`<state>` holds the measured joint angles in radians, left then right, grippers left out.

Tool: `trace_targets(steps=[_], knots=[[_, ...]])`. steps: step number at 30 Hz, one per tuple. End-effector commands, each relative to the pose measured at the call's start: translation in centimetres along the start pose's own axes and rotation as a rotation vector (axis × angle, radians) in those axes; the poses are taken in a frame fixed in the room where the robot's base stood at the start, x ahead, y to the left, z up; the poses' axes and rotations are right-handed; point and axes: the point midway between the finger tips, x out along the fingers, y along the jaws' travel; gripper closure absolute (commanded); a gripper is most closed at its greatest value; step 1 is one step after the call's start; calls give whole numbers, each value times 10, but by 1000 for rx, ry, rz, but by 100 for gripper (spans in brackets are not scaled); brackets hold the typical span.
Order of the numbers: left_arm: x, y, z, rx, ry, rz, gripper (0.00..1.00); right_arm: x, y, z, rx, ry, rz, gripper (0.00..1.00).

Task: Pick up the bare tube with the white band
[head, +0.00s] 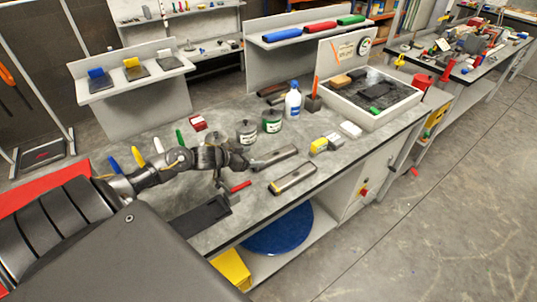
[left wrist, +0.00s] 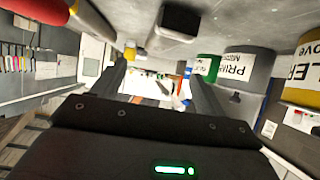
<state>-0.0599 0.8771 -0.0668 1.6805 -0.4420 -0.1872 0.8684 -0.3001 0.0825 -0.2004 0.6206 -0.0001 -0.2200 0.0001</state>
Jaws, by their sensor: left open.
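My left gripper (head: 246,160) reaches in low over the grey bench (head: 332,146); its two fingers are apart in the left wrist view (left wrist: 160,88), with nothing held. Two bare grey tubes lie on the bench to its right in the head view: a rear tube (head: 275,157) just beyond the fingertips, and a front tube (head: 295,177) with a yellow band near its left end. In the upside-down left wrist view, a dark tube end (left wrist: 176,22) shows ahead, apart from the fingers. A white band cannot be made out clearly on the rear tube. My right gripper is not in view.
A grey can (head: 246,133), green can (head: 272,121) and white-blue bottle (head: 293,100) stand behind the tubes. A short red piece (head: 240,186) lies in front. A yellow-grey block (head: 319,146) and a white tray (head: 372,121) are farther right.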

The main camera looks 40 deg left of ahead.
Motion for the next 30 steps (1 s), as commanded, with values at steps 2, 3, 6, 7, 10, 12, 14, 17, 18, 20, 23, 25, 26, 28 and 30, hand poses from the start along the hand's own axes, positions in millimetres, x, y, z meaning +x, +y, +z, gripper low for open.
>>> trace_targets(steps=[2, 3, 6, 7, 10, 12, 14, 17, 18, 20, 23, 25, 26, 28, 30], knots=[[-4, 4, 2, 9, -3, 15, 27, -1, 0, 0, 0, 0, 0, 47], [-5, 5, 3, 10, -3, 18, 27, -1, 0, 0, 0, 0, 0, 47], [-1, 5, 4, 10, -2, 18, 27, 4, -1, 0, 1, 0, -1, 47], [2, 5, 5, 10, -1, 17, 27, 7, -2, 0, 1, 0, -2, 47], [16, 5, 8, 10, -1, 17, 27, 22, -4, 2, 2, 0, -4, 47], [26, 4, 8, 9, 1, 16, 27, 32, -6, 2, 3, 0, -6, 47], [35, 4, 8, 8, 0, 16, 27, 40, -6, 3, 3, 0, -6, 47], [46, 5, 6, 8, 0, 16, 27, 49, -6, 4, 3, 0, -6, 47], [48, 5, 6, 8, 0, 16, 27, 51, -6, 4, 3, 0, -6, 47], [51, 5, 4, 8, -1, 16, 27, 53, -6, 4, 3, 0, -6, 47], [53, 5, 4, 8, -4, 16, 27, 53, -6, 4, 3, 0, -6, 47], [53, 5, 3, 8, -4, 16, 27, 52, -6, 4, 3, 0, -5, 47], [53, 5, 3, 8, -4, 16, 27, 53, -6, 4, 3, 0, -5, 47], [58, 4, 4, 8, -3, 16, 27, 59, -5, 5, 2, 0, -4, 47], [65, 4, 5, 8, -1, 15, 27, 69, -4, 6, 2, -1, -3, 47]])
